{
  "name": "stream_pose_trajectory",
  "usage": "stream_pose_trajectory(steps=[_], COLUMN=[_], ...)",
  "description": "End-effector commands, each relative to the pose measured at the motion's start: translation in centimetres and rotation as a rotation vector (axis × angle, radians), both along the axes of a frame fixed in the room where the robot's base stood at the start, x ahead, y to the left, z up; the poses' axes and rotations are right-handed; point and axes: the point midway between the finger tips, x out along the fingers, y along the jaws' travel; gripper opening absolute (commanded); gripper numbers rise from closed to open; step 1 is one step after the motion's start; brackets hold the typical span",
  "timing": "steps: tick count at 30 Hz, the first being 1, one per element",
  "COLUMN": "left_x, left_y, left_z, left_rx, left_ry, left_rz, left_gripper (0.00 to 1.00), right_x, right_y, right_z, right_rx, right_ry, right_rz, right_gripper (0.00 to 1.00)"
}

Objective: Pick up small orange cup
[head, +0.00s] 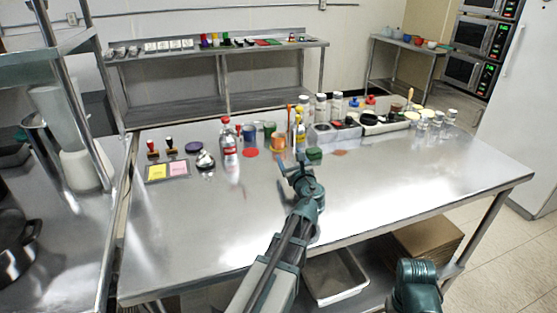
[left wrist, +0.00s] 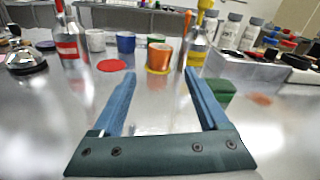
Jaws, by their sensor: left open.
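The small orange cup (head: 278,143) stands upright on the steel table, among other cups and bottles. In the left wrist view, the orange cup (left wrist: 160,57) stands ahead of the fingers, on a yellow disc. My left gripper (head: 294,161) is open and empty, on the near side of the cup. In the left wrist view, the gap of my left gripper (left wrist: 158,74) lines up with the cup, with nothing between the fingers. My right gripper is not in view; only part of my right arm shows at the bottom.
A yellow-banded bottle (left wrist: 196,50) stands close right of the cup, and a blue cup (left wrist: 126,42) stands to its left. A red disc (left wrist: 112,65) lies front left. A green block (left wrist: 219,91) sits by the right finger. The table front (head: 400,190) is clear.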

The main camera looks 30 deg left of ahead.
Motion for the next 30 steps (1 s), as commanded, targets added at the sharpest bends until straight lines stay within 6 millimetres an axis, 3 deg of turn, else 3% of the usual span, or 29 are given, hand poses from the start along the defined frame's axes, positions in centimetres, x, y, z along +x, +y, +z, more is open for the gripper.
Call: stream_pose_trajectory(steps=[1,3,14,30], left_x=[0.4,0.6,1.4,7.3], left_y=[0.5,0.9,1.5,6.8], left_z=[-0.8,-0.7,-0.4,-0.5], left_rx=[0.055,0.114,0.168,0.165], left_ry=[0.025,0.053,0.080,0.079], left_rz=[-0.012,-0.026,-0.038,-0.038], left_gripper=[0.77,0.77,0.77,0.77], right_x=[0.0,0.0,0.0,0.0], right_y=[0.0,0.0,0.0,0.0], right_z=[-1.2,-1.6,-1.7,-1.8], right_rx=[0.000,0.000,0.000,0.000], right_ry=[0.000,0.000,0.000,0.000], right_rz=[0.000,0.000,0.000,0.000], right_gripper=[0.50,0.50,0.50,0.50])
